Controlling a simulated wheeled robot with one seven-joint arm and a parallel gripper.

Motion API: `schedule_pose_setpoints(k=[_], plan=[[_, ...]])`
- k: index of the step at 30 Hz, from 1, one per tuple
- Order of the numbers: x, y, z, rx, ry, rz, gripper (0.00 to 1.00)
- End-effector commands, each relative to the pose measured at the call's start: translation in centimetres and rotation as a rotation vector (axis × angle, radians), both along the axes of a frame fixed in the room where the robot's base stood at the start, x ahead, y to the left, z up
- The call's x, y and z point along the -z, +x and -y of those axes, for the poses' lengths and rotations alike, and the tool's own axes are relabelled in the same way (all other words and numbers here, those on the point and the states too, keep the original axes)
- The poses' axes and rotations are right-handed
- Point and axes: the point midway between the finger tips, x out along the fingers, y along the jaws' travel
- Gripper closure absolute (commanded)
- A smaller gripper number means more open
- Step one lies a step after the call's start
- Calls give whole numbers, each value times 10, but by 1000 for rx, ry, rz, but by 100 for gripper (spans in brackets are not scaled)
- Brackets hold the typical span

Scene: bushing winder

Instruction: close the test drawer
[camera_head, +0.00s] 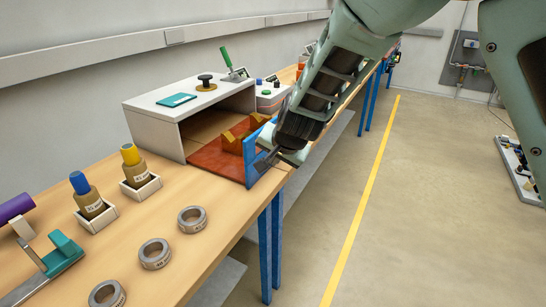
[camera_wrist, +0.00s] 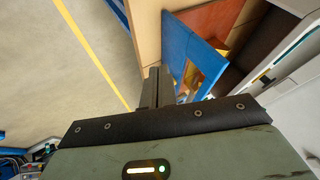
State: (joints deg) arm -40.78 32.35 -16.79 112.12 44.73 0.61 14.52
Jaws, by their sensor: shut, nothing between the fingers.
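The test drawer has a red-brown floor (camera_head: 213,162) and a blue front panel (camera_head: 250,158). It stands pulled out of the open side of a white box-shaped housing (camera_head: 148,108). Brown V-shaped blocks (camera_head: 232,140) sit in the drawer. My gripper (camera_head: 265,161) is shut and empty, on the outer, aisle side of the blue front. In the wrist view the shut fingers (camera_wrist: 160,75) lie beside the blue front (camera_wrist: 182,38). I cannot tell whether they touch it. My arm hides part of the front panel in the head view.
Grey rings (camera_head: 155,254) and two labelled bushings, one blue-topped (camera_head: 90,203) and one yellow-topped (camera_head: 136,172), stand on the wooden bench (camera_head: 125,235). The floor aisle with a yellow line (camera_head: 362,205) is clear.

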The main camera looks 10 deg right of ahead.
Motion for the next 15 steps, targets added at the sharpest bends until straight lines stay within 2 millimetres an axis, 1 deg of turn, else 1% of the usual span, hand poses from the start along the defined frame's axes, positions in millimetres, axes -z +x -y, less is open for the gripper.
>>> schedule_pose_setpoints(k=[1, 9, 10, 11, 12, 15], plan=[[12, 7, 0, 2, -2, -2, 100], [55, 39, -9, 1, -1, -2, 100], [55, 42, -13, -1, -1, -2, 100], [50, 44, -19, -3, -1, 0, 100], [50, 47, -25, -5, -1, -1, 100], [51, 54, -34, -3, -1, 0, 100]])
